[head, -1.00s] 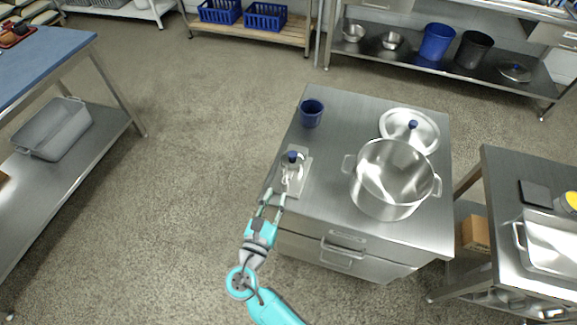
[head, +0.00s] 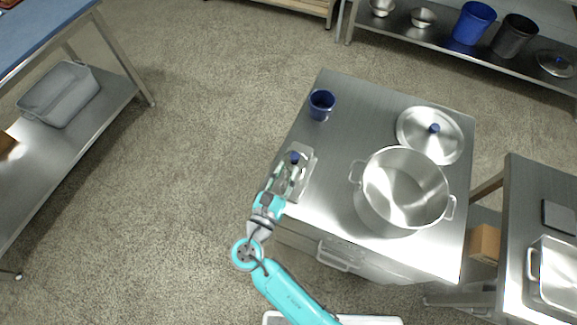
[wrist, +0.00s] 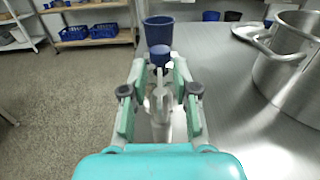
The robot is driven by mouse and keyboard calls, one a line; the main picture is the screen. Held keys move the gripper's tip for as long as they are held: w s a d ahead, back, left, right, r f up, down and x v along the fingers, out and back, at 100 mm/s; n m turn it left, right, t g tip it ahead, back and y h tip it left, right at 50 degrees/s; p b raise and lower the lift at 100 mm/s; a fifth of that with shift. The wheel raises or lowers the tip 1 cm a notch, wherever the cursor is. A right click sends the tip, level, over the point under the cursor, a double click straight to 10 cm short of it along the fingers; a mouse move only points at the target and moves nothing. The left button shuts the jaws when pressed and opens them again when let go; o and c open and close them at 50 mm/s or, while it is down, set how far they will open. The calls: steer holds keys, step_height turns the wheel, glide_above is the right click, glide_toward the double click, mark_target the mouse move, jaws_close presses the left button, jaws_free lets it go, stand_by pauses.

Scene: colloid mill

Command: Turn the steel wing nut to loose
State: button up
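A small steel fitting with a dark blue knob (head: 295,157) stands on a steel plate (head: 304,181) at the left edge of the cabinet top. In the wrist view the blue knob (wrist: 160,55) is straight ahead, at the far end of my fingers. A pale steel piece below it, seemingly the wing nut (wrist: 159,101), stands between the fingers. My gripper (wrist: 160,78) is open, one green finger on each side with a gap to the steel piece. In the head view my gripper (head: 280,180) reaches the fitting from the front left and partly hides it.
A large steel pot (head: 398,215) stands right of the fitting, with a blue-knobbed lid (head: 416,132) behind it. A blue cup (head: 321,103) stands behind the fitting. Open floor (head: 190,150) lies left, and a side table (head: 520,220) stands at right.

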jaws_close()
steer(key=shift+n+y, duration=0.3)
steer(key=shift+y, duration=0.2)
steer(key=n+t+y, duration=0.1)
steer(key=n+y, duration=0.2)
steer(key=y, duration=0.1)
steer(key=shift+a+y, duration=0.1)
steer(key=shift+y, duration=0.2)
steer(key=shift+a+n+g+y, duration=0.15)
steer(key=shift+n+y, duration=0.75)
steer(key=shift+y, duration=0.5)
steer(key=shift+a+n+g+y, duration=0.15)
steer(key=shift+n+y, duration=0.75)
steer(key=shift+y, duration=0.8)
jaws_free()
